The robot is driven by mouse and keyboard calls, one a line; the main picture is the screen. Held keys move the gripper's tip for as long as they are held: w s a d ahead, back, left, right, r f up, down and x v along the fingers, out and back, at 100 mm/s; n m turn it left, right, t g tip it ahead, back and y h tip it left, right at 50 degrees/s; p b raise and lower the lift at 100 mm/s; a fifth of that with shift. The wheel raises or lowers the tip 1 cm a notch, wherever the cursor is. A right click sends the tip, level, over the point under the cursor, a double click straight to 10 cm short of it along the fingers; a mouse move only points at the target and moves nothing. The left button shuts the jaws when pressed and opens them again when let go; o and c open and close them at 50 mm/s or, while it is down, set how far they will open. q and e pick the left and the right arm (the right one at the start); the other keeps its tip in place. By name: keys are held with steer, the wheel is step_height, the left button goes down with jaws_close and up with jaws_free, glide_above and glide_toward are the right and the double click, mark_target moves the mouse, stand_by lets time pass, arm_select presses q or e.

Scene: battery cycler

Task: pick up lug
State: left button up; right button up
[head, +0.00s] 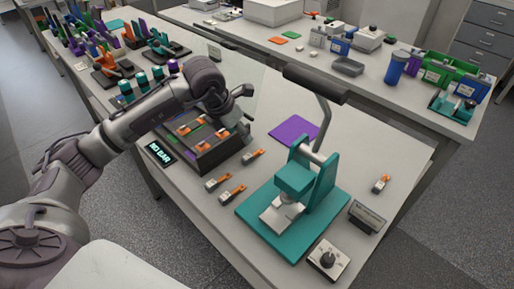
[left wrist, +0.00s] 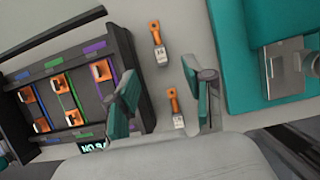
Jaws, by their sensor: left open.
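Small orange-and-silver lugs lie loose on the grey table. In the head view, one lug (head: 252,156) lies beside the dark box, two more, a lug (head: 217,183) and a lug (head: 233,194), lie close together nearer the front, and another lug (head: 381,183) lies at the far right. My left gripper (head: 238,112) is above the dark box's far end, open and empty. In the left wrist view, my left gripper (left wrist: 160,72) shows its two fingers spread. One lug (left wrist: 175,107) appears between them, and another lug (left wrist: 158,43) lies beyond. My right gripper is not in view.
The dark box (head: 212,157) with orange clips and a "NO BAR" display stands beside the lugs. A teal press (head: 291,180) stands to the right, with a purple mat (head: 294,131) behind it.

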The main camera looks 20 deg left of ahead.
arm_select(q)
steer(key=p, duration=0.1)
glide_toward(251, 154)
steer(key=shift+w+d+f, duration=0.1)
steer(key=shift+d+f, duration=0.1)
steer(key=shift+f, duration=0.35)
steer(key=shift+w+d+f, duration=0.1)
steer(key=shift+d+f, duration=0.1)
steer(key=shift+f, duration=0.4)
steer(key=p+x, duration=0.1)
steer(key=x, duration=0.2)
steer(key=shift+w+a+p, duration=0.15)
steer(key=shift+p, duration=0.15)
steer(key=p+x, duration=0.1)
steer(key=x, duration=0.2)
steer(key=shift+w+a+f, duration=0.1)
steer(key=shift+w+f, duration=0.15)
steer(key=shift+f, duration=0.1)
steer(key=c, duration=0.7)
jaws_close()
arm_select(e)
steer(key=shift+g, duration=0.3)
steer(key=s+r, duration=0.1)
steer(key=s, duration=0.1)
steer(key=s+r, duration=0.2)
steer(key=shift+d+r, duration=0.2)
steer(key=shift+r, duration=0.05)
